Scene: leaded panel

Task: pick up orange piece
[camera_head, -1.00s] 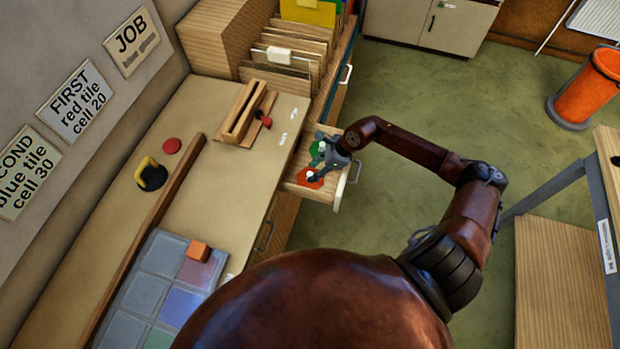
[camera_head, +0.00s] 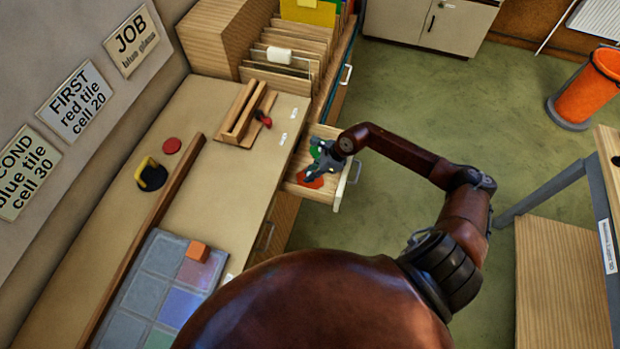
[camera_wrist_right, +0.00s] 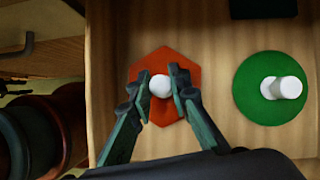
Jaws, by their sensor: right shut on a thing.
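The orange piece (camera_wrist_right: 183,72) is a flat orange-red hexagon with a white round knob (camera_wrist_right: 160,88) on top. It lies in the open drawer (camera_head: 331,196), and part of it shows in the head view (camera_head: 313,183). My right gripper (camera_wrist_right: 161,87) is over it, its two fingers shut on the white knob from both sides. In the head view my right gripper (camera_head: 318,173) hides part of the piece. I cannot tell whether the piece touches the drawer floor. My left gripper is not in view.
A green round piece (camera_wrist_right: 250,97) with a white knob lies right of the orange one in the wrist view. An orange block (camera_head: 198,251) sits on the tiled panel (camera_head: 146,294). A red disc (camera_head: 172,146) lies on the bench. Open floor lies right of the drawer.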

